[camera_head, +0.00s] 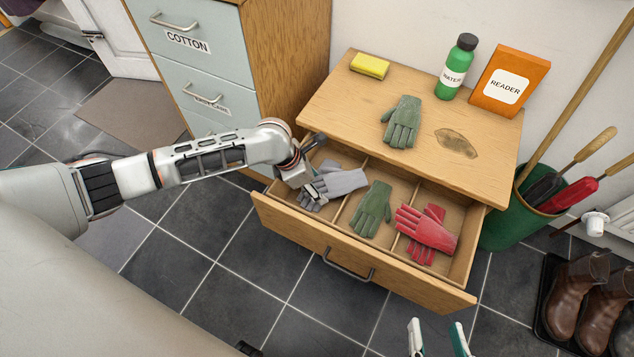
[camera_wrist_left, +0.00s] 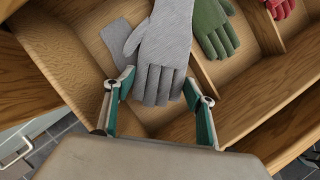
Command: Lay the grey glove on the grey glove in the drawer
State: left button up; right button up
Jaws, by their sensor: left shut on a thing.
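The open drawer (camera_head: 300,238) has three compartments. In its left compartment a grey glove (camera_head: 345,180) lies across another grey glove (camera_head: 309,201), which is mostly covered. My left gripper (camera_head: 309,186) is over this compartment, shut on the upper grey glove. In the left wrist view the upper glove (camera_wrist_left: 167,40) has its fingers between the jaws (camera_wrist_left: 158,88), and the cuff of the lower glove (camera_wrist_left: 116,37) shows to its left. Whether the upper glove rests fully on the lower one, I cannot tell. My right gripper (camera_head: 438,338) is open and empty at the bottom edge.
The middle compartment holds a green glove (camera_head: 371,208), the right one two crossed red gloves (camera_head: 428,230). On the top are a green glove (camera_head: 402,122), yellow sponge (camera_head: 370,66), green bottle (camera_head: 457,68), orange box (camera_head: 509,82) and dark stain (camera_head: 456,142). A green bin (camera_head: 512,222) stands right.

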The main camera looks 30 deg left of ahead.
pick_arm(q)
jog(key=shift+f+b, duration=0.3)
jog(key=shift+f, duration=0.1)
jog(key=o, duration=0.9)
jog(key=shift+r, duration=0.1)
pick_arm(e)
jog(key=shift+s+a+f+m, duration=0.25)
jog(key=shift+s+a+m, duration=0.05)
jog(key=shift+a+m, duration=0.15)
pick_arm(q)
jog(key=shift+w, duration=0.1)
